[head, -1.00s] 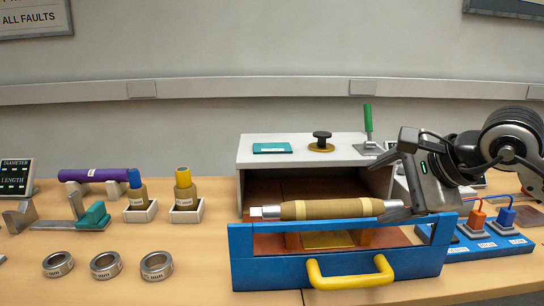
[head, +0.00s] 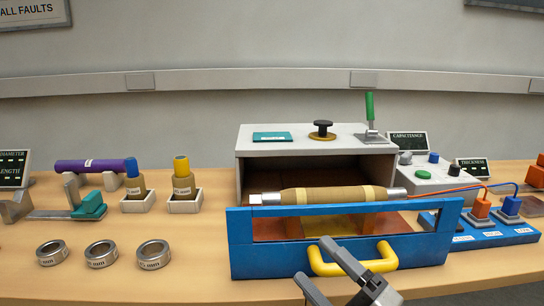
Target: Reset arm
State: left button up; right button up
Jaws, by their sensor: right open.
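My right gripper (head: 314,260) is at the bottom centre of the head view. A brown wound bushing (head: 330,194) with metal ends lies across the drawer, in front of the grey box (head: 247,185). My left gripper is not in view.
On the box stand a black knob (head: 322,128) and a green-handled lever (head: 370,112). To the right are a capacitance meter (head: 408,142) and a blue terminal strip (head: 480,237) with wired plugs. Metal rings (head: 101,253) lie left, with free table around them.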

jog(key=s+d+f+m+h, duration=0.1)
jog(key=d+f+m+h, duration=0.1)
jog(key=f+m+h, duration=0.35)
jog(key=s+d+f+m+h, duration=0.1)
jog(key=d+f+m+h, duration=0.2)
jog(key=f+m, duration=0.5)
pick_arm(q)
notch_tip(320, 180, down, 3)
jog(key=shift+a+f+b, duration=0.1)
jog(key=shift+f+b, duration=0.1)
jog(key=shift+b, duration=0.6)
pick_arm(e)
jog(key=s+d+f+m+g+h, duration=0.1)
jog(key=s+f+m+g+h, duration=0.2)
jog(key=s+f+m, duration=0.6)
notch_tip(320, 180, down, 6)
jog(key=s+g, duration=0.2)
jog(key=shift+s+d+g, duration=0.2)
jog(key=shift+s+g, duration=0.1)
jog(key=shift+g, duration=0.1)
